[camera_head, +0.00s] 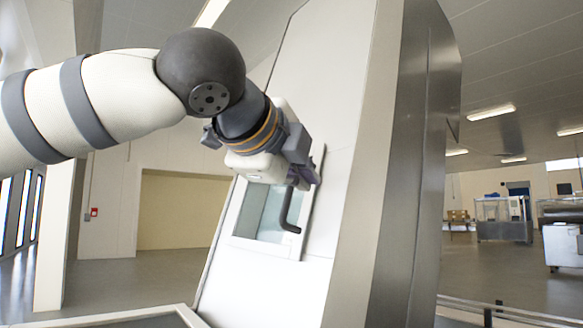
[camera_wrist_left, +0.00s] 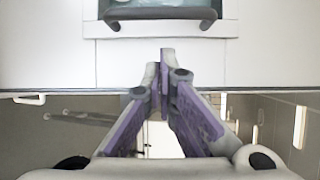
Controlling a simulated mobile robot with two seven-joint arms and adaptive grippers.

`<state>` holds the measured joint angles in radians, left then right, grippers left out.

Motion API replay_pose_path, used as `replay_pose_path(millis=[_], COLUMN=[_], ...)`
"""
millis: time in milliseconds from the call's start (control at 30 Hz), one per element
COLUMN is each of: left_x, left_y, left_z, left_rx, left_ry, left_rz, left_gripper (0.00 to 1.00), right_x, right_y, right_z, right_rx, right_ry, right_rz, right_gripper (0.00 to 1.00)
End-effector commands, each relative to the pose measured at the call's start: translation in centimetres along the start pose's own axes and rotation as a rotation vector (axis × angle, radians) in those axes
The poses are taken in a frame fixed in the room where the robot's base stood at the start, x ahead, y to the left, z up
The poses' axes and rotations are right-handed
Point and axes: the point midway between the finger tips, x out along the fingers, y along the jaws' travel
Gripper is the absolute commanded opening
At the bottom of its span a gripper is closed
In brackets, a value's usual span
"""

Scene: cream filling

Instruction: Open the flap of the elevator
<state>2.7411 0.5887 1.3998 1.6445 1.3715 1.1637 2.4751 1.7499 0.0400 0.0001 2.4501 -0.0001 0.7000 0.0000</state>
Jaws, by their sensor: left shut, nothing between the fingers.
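The elevator (camera_head: 330,110) is a tall, slanted white and metal casing in the middle of the head view. Its flap (camera_head: 262,222) is a pane in a light frame, seemingly flush with the casing. A dark bent handle (camera_head: 288,212) is on the flap. The wrist view shows the flap's lower frame (camera_wrist_left: 190,29) and the handle (camera_wrist_left: 160,14) at the top. My left gripper (camera_head: 304,176) is by the flap's upper right part, near the handle. Its purple fingers (camera_wrist_left: 165,65) are shut and empty. The arm hides part of the flap. I cannot tell whether it touches.
A metal rail edge (camera_head: 120,317) crosses the lower left. Machines (camera_head: 500,222) stand far back at the right. A pale recess (camera_head: 183,212) is in the wall behind at the left. Open floor shows at both sides of the elevator.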

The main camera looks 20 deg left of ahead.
Motion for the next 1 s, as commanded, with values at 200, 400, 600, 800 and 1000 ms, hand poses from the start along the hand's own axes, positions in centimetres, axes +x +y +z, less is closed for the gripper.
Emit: replay_pose_path(millis=[200,400,600,800,1000], left_x=[4.1,2.6,2.7,2.8,2.8], left_y=[0.1,-0.2,0.0,0.1,0.1], left_z=[0.6,3.2,3.9,3.9,3.9], left_rx=[-0.003,0.001,0.001,0.001,0.001], left_ry=[-0.002,-0.002,-0.002,-0.002,0.0], left_rz=[0.001,-0.007,-0.002,0.001,0.002], left_gripper=[0.0,0.0,0.0,0.0,0.0], right_x=[0.5,-0.2,-0.3,-0.2,-0.2], right_y=[0.0,0.0,0.0,0.0,0.0], right_z=[0.4,-0.2,-0.2,-0.2,-0.2], right_rx=[0.0,0.0,0.0,0.0,0.0], right_ry=[-0.019,0.009,0.01,0.008,0.008], right_rz=[0.001,0.0,0.0,0.0,0.0], right_gripper=[0.48,0.48,0.48,0.48,0.48])
